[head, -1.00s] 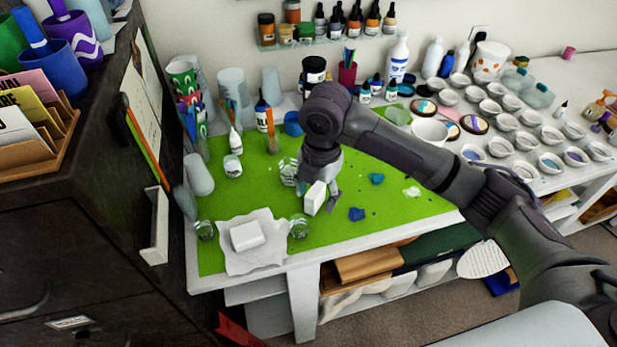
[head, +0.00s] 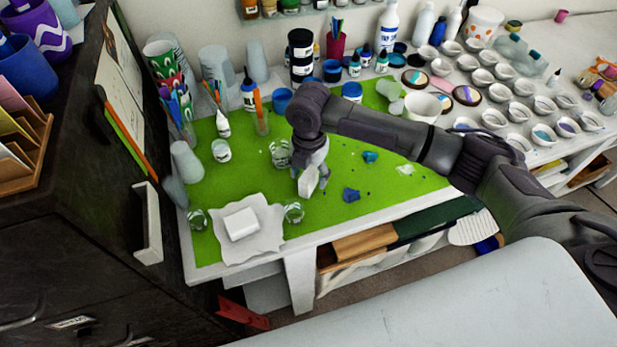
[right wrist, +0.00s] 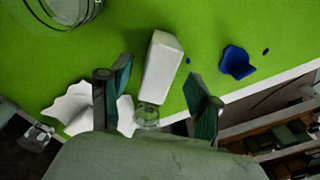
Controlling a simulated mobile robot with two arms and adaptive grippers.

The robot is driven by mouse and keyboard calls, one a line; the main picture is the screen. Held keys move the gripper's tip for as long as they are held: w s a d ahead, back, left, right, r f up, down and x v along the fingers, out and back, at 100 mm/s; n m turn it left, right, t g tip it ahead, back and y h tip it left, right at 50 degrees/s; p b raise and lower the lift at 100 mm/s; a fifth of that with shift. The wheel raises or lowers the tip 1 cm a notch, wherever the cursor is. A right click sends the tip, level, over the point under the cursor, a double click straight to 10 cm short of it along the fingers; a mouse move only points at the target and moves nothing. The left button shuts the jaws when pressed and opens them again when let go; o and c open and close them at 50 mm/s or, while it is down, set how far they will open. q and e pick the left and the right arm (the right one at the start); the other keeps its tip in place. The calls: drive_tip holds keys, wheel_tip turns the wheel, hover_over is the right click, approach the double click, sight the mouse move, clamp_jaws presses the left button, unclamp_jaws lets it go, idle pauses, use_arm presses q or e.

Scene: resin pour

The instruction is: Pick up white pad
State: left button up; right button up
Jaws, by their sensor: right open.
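A white block-shaped pad (head: 308,182) stands on the green mat (head: 345,227) just below my right gripper (head: 312,172) in the head view. In the right wrist view the pad (right wrist: 161,66) appears in the gap between the two spread fingers of the right gripper (right wrist: 155,92). The fingers are open, with green visible on both sides of the pad; I see no grip on it. A second white block (head: 241,223) lies on a wavy-edged white sheet (head: 268,243) to the left. My left gripper is not in view.
A clear glass jar (head: 293,212) stands near the pad, another (head: 197,219) left of the sheet, and a third (head: 280,153) behind. Blue pieces (head: 351,195) lie to the right. A dark cabinet (head: 75,235) borders the table's left side. Bottles and cups fill the back.

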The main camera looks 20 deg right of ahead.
wheel_tip(320, 180, down, 3)
drive_tip(key=shift+w+f+p, duration=0.1)
drive_tip(key=shift+f+p, duration=0.1)
drive_tip(key=shift+p, duration=0.2)
drive_tip(key=shift+f, duration=0.2)
drive_tip(key=c, duration=0.9)
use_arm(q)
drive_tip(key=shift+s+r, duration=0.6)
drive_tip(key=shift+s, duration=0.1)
use_arm(e)
drive_tip(key=shift+c, duration=0.3)
drive_tip(key=shift+r, duration=0.1)
